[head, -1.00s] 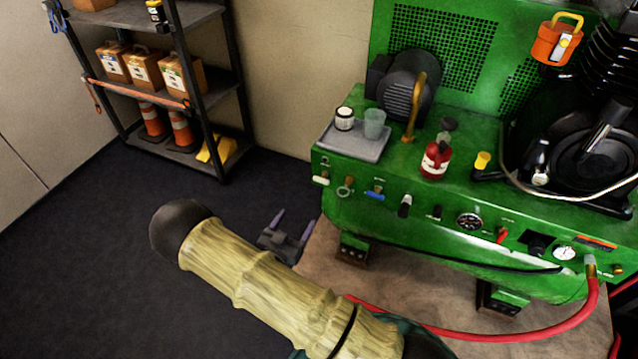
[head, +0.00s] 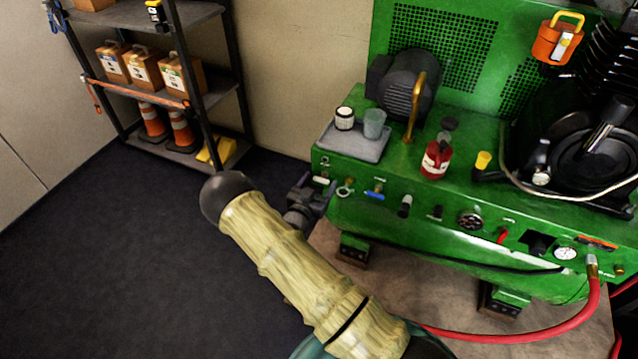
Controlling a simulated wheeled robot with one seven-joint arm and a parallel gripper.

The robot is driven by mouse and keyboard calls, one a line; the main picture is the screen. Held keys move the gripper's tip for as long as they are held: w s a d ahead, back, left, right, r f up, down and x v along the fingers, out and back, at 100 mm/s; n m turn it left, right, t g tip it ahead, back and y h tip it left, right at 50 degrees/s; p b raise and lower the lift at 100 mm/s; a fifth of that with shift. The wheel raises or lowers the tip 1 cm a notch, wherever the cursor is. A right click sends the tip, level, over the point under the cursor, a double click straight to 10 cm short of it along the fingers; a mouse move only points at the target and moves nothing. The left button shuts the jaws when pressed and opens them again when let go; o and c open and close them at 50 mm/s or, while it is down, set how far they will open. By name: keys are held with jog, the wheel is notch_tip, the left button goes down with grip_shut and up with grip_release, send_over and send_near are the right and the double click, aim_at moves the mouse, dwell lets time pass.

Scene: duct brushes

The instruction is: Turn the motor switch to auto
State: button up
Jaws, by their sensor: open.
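The green machine (head: 470,205) stands on the right with a row of controls along its front panel. A black knob or switch (head: 405,205) sits left of centre, a smaller black one (head: 437,212) right of it, and a larger dark one (head: 537,243) farther right. The labels are too small to read, so I cannot tell which is the motor switch or its setting. My gripper (head: 318,187) is open at the panel's left end, near a white-tipped control (head: 321,181) and a ring-shaped one (head: 345,188). Contact with the panel cannot be told; my arm partly hides the gripper.
A grey tray (head: 355,143) and red bottle (head: 436,160) stand on top. A red hose (head: 520,336) crosses below. Open floor lies left, before the shelf (head: 215,95).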

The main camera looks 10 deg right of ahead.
jog(key=shift+w+d, duration=0.1)
jog(key=shift+w, duration=0.1)
jog(key=shift+c, duration=0.4)
jog(key=c, duration=0.9)
